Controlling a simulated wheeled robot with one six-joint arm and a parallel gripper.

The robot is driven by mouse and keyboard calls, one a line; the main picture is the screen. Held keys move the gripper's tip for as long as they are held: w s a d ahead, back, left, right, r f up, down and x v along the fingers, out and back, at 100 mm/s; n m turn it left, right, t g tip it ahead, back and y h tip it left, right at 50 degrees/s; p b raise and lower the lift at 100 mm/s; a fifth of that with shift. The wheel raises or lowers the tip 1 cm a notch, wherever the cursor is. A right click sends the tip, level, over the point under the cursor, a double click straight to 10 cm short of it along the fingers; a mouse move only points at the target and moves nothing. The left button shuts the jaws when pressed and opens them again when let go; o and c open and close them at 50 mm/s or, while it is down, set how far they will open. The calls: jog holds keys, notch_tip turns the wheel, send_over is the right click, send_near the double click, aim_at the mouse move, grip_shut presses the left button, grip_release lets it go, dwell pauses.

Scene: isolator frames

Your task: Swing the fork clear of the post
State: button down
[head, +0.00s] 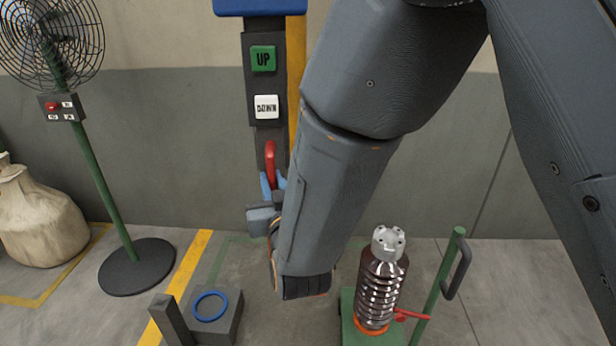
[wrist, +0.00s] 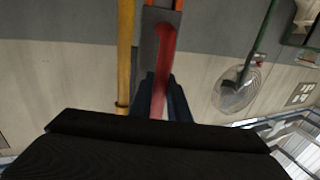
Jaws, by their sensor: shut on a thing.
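A ribbed brown post (head: 383,285) with a silver cap stands upright on a green base (head: 348,325) at the lower right of the head view. A red bar (head: 410,314) sticks out at its foot, above an orange ring; I cannot tell whether this is the fork. My gripper (head: 272,184), with blue fingers, is away to the left, below the button panel. It is shut on a red handle (head: 270,155), which also shows between the fingers (wrist: 163,100) in the wrist view. My arm hides part of the space between the gripper and the post.
The button panel (head: 264,83) hangs beside a yellow upright (head: 296,60). A green pole with a dark handle (head: 440,285) stands right of the post. A grey block with a blue ring (head: 210,306) is at lower left. A fan (head: 50,40) and sack (head: 38,215) stand further left.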

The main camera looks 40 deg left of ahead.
jog(key=shift+a, duration=0.2)
jog(key=shift+s, duration=0.1)
jog(key=c, duration=1.7)
grip_release()
jog(key=shift+b+v, duration=0.65)
jog(key=shift+v, duration=3.25)
